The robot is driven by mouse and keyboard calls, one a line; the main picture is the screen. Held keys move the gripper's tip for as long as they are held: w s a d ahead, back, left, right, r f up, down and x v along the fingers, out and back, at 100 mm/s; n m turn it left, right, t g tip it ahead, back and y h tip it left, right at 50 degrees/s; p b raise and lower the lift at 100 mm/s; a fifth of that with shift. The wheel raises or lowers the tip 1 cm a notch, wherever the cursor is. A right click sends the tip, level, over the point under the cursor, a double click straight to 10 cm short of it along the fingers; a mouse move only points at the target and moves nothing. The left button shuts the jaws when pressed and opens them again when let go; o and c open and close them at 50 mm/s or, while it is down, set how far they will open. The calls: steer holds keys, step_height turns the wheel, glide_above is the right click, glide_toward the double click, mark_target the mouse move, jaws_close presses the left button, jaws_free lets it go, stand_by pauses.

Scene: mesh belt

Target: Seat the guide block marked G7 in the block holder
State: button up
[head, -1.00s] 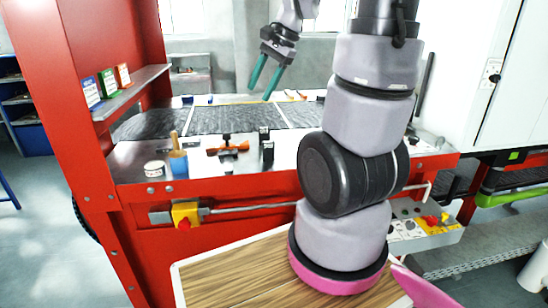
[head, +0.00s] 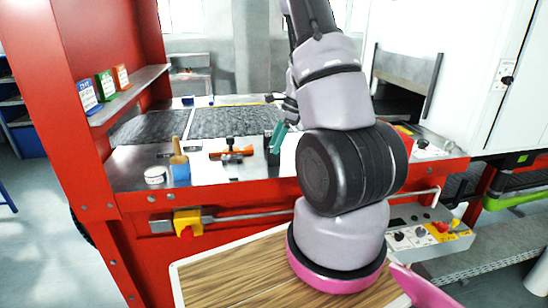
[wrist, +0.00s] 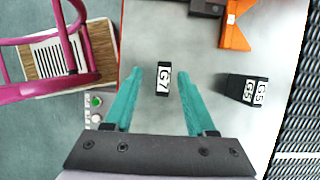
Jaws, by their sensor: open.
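The guide block marked G7 (wrist: 163,79) is small and black with a white label. In the wrist view it stands on the grey worktop, between and slightly beyond my open teal fingers (wrist: 160,80), with a gap on both sides. My gripper (head: 280,137) is low over the bench in the head view, largely hidden by my arm; I cannot make out G7 there. A second black block, marked G5 (wrist: 243,88), stands to the right in the wrist view. I cannot tell for certain which thing is the block holder; an orange piece with a dark clamp (head: 231,152) lies further left on the bench.
The orange piece (wrist: 235,36) is at the upper right in the wrist view, near the dark mesh belt (wrist: 298,110). A blue cup with a brush (head: 180,168) and a white tin (head: 155,175) stand on the bench's left. The red frame (head: 75,90) rises at left.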

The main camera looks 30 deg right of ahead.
mark_target(271, 166)
steer(key=x, duration=0.5)
steer(key=shift+w+d+f, duration=0.2)
steer(key=shift+f, duration=0.25)
steer(key=shift+c, duration=0.3)
jaws_close()
